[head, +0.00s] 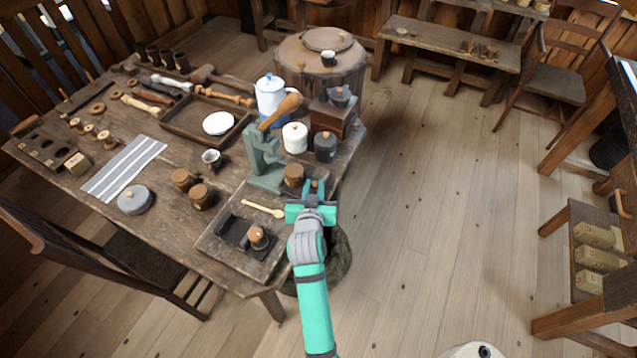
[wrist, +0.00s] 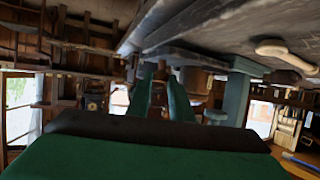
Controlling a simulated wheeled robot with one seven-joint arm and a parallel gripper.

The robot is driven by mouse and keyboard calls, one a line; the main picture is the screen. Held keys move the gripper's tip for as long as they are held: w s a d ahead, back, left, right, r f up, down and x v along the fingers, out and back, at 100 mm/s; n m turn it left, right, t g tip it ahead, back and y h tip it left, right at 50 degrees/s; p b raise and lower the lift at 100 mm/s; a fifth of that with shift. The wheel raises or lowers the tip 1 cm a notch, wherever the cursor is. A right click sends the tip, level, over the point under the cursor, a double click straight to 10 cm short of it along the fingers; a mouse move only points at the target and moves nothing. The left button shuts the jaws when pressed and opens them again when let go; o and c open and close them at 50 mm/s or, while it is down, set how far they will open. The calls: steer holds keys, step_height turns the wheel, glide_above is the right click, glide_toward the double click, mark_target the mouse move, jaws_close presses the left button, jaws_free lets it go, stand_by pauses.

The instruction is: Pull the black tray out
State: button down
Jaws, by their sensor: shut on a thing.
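The black tray (head: 312,173) shows as a dark rim at the table's right edge, beside a wooden jar (head: 293,175) and the green stand (head: 264,160). Much of the tray is hidden behind my gripper. My teal gripper (head: 315,188) reaches in from the front at that edge, its fingers closed on the dark rim. In the wrist view the two green fingers (wrist: 160,97) stand close together, and the wooden jar (wrist: 195,80) shows just past them. The exact contact is hard to see.
A wooden spoon (head: 262,208) lies between. The floor (head: 420,210) right of the table is clear.

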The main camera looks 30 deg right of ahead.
steer(key=shift+s+d, duration=0.15)
steer(key=shift+d, duration=0.05)
steer(key=c, duration=1.6)
jaws_free()
steer(key=shift+a, duration=0.1)
steer(key=v, duration=1)
steer(key=shift+s+a+r, duration=0.1)
steer(key=shift+s+a, duration=0.15)
steer(key=shift+s, duration=0.05)
